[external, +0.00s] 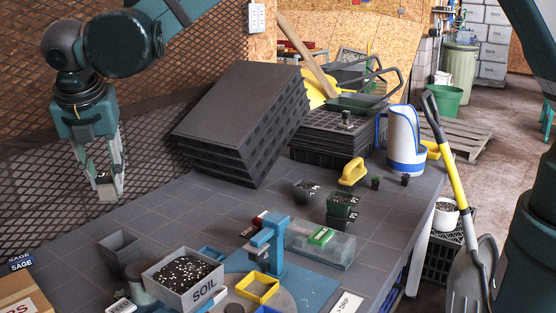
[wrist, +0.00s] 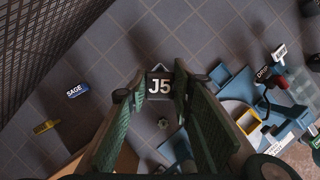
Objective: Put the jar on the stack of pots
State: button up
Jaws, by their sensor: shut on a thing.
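My gripper (external: 106,190) hangs above the left part of the bench, fingers pointing down. It is shut on a small pale jar (external: 106,182) with a dark top. The jar shows between the fingers in the wrist view (wrist: 160,84), its top marked J5. Square grey pots (external: 120,250), seemingly nested, stand on the bench below and slightly right of the gripper. Small dark pots (external: 342,206), one seemingly on another, stand at the middle right. I cannot tell which group is the task's stack. The jar is apart from both.
A soil box (external: 183,278) and a blue press (external: 268,246) stand at the front. A tall pile of black trays (external: 240,115) leans at the back, with flatter trays (external: 328,138) beside it. A white-blue jug (external: 405,140) stands at the right. The bench's left middle is clear.

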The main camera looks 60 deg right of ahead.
aim_at(111, 202)
jog(key=shift+f, duration=0.15)
jog(key=shift+f, duration=3)
jog(key=shift+f, duration=1.85)
jog(key=shift+f+b, duration=0.2)
jog(key=shift+b, duration=0.25)
jog(key=o, duration=0.9)
jog(key=shift+r, duration=0.2)
jog(key=p+v, duration=0.1)
jog(key=v, duration=1.1)
